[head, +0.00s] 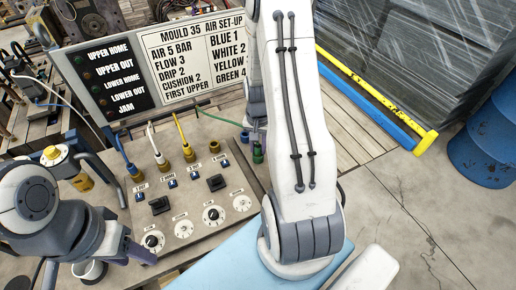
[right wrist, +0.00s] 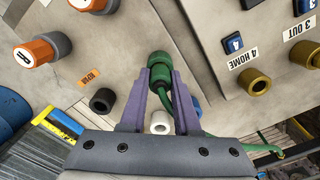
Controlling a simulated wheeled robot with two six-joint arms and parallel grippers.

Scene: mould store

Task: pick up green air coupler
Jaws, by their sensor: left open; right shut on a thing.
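The green air coupler (right wrist: 161,66) is between the fingers of my right gripper (right wrist: 162,85) in the right wrist view, with the fingers shut on it. Its green hose (right wrist: 243,147) runs off to the right. In the head view the coupler (head: 257,154) shows at the panel's right side, beside my white right arm; whether it is seated on something below is unclear. My left gripper (head: 130,242) is open and empty at the lower left of the head view, near the panel's front edge.
The panel (head: 180,205) carries blue, white and yellow hoses, dials and black switches. The brass port labelled 4 HOME (right wrist: 254,81) is empty. A sign board (head: 150,65) stands behind. A blue drum (head: 485,140) and wrapped stack (head: 430,50) are at right.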

